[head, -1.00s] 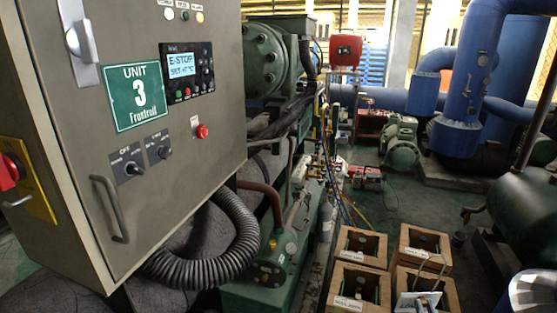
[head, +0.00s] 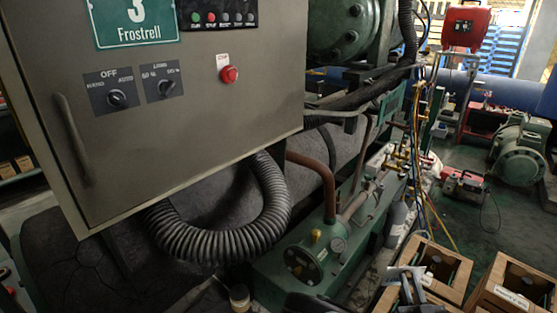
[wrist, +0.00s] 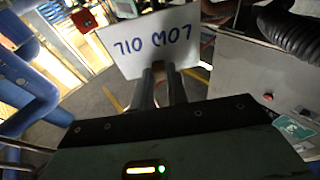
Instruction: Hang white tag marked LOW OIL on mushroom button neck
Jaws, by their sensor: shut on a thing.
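The white tag (wrist: 150,41) is in my gripper, and its blue LOW OIL lettering reads upside down in the wrist view. My gripper (wrist: 163,78) is shut on the tag's lower edge. In the head view my gripper (head: 407,288) is low at the right, in front of wooden crates, with the tag hard to make out there. The red mushroom button (head: 229,74) sticks out of the grey cabinet door, under a small white label. It also shows small in the wrist view (wrist: 268,97), right of the tag and apart from it. Its neck is mostly hidden by its head.
The grey cabinet (head: 190,130) has two selector switches (head: 117,98) and a handle (head: 72,138). A black corrugated hose (head: 225,240) loops below it. Wooden crates (head: 510,290) stand at the lower right. Pipes and a gauge manifold (head: 400,155) lie right of the cabinet.

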